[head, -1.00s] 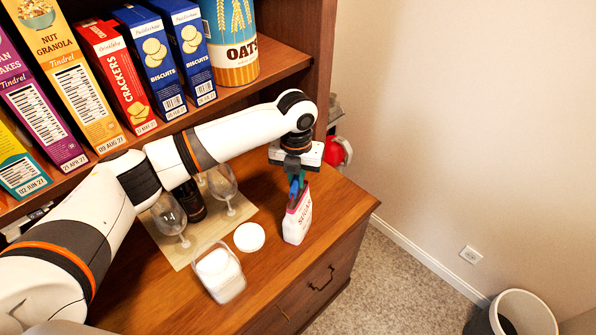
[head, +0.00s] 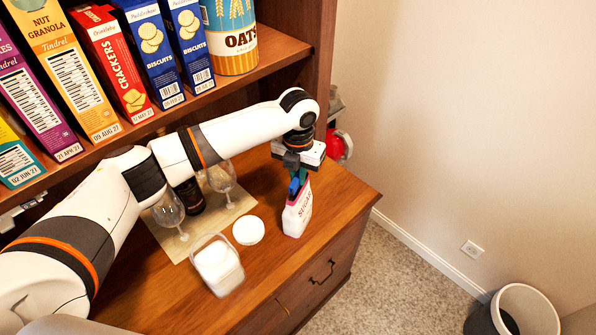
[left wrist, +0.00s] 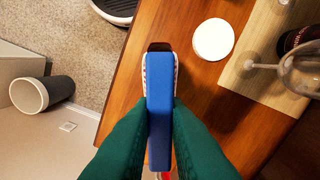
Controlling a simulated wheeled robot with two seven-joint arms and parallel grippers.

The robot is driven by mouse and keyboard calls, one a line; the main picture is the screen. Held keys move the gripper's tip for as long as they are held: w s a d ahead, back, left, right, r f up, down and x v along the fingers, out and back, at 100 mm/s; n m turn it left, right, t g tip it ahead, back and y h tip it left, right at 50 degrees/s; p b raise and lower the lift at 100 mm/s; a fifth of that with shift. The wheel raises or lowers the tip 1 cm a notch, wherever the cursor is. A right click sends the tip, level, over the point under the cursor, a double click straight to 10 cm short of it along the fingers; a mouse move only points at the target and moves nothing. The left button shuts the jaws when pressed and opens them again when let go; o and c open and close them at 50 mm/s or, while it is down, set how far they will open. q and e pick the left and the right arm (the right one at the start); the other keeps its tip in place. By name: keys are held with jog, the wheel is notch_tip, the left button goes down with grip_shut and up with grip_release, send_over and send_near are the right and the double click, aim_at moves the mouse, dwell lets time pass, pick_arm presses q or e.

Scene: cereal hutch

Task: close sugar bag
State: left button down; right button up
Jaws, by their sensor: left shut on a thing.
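The sugar bag (head: 298,214), white with a pink top band and red lettering, stands upright near the right front edge of the wooden counter. My left gripper (head: 298,180) is directly above it, its green fingers shut on a blue clip (left wrist: 159,105). In the head view the clip (head: 293,187) is at the bag's top. In the left wrist view, the clip covers most of the bag, with thin white bag edges (left wrist: 176,72) showing on both sides. I cannot tell whether the clip grips the bag's top. My right gripper is not in view.
A white round lid (head: 249,230) and a clear jar of white contents (head: 217,266) stand left of the bag. Wine glasses (head: 222,176) and a dark bottle (head: 190,197) are on a mat (head: 173,243). Boxes fill the shelf above. A bin (head: 520,312) stands on the floor.

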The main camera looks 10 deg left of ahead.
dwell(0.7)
pick_arm(q)
jog(key=shift+p, duration=0.65)
dwell(0.3)
jog(key=shift+f+b, duration=0.4)
jog(key=shift+f, duration=0.95)
dwell(1.0)
dwell(0.8)
jog(key=c, duration=1)
grip_release()
jog(key=shift+r+p, duration=2.85)
jog(key=shift+r, duration=0.15)
